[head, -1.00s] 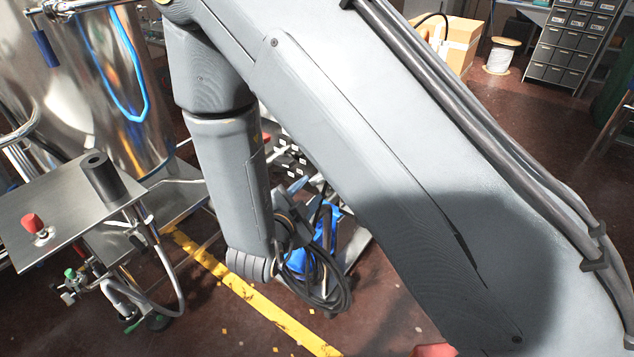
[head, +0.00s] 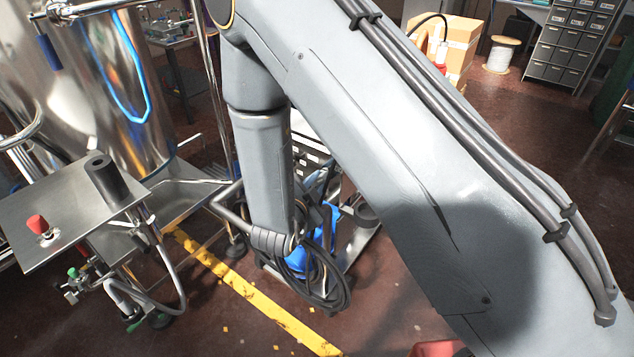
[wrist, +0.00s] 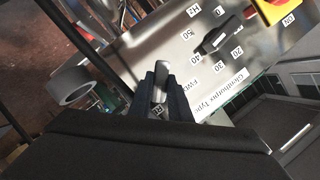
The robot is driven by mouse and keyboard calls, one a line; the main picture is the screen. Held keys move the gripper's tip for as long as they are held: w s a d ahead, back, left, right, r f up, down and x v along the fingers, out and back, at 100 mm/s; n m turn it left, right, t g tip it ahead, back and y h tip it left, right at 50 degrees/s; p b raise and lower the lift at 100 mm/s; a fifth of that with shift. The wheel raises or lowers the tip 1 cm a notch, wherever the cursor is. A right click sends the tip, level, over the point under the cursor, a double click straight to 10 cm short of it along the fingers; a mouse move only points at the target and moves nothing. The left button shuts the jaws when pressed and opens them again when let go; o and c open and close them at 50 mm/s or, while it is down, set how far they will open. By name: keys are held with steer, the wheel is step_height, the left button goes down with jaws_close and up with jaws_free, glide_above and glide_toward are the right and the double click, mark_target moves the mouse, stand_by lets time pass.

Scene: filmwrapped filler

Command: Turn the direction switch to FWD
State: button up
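In the wrist view, a grey control panel (wrist: 125,30) is tilted in the picture. My gripper (wrist: 162,82) has its two dark fingers on either side of a small pale grey switch lever (wrist: 162,70), with little or no gap visible. I cannot tell whether the fingers press on it. The FWD label (wrist: 193,86) is just right of the fingers, and another label, partly hidden, shows below between them. The lever's base is covered by the fingers. In the head view my gripper and the panel are hidden behind my arm.
A black pointer knob (wrist: 222,38) with a number scale and a red and yellow switch (wrist: 275,8) are further along the panel. In the head view, a steel tank (head: 85,90) and a metal plate with a red button (head: 38,224) stand at left. Open floor lies at right.

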jaws_close()
steer(key=shift+r+n+g+h+p, duration=0.25)
steer(key=shift+n+g+p, duration=0.25)
steer(key=shift+n+p, duration=0.6)
steer(key=shift+w+a+f+n+g+h+p, duration=0.25)
steer(key=shift+n+g+h, duration=0.6)
steer(key=shift+n, duration=0.85)
steer(key=shift+r+n+g+h+p, duration=0.1)
steer(key=shift+n+g+h+p, duration=0.35)
steer(key=shift+n+h, duration=0.95)
steer(key=shift+w+a+f+n+g+h+p, duration=0.15)
steer(key=shift+n+g+h, duration=0.6)
steer(key=shift+n, duration=1.25)
steer(key=shift+r, duration=0.1)
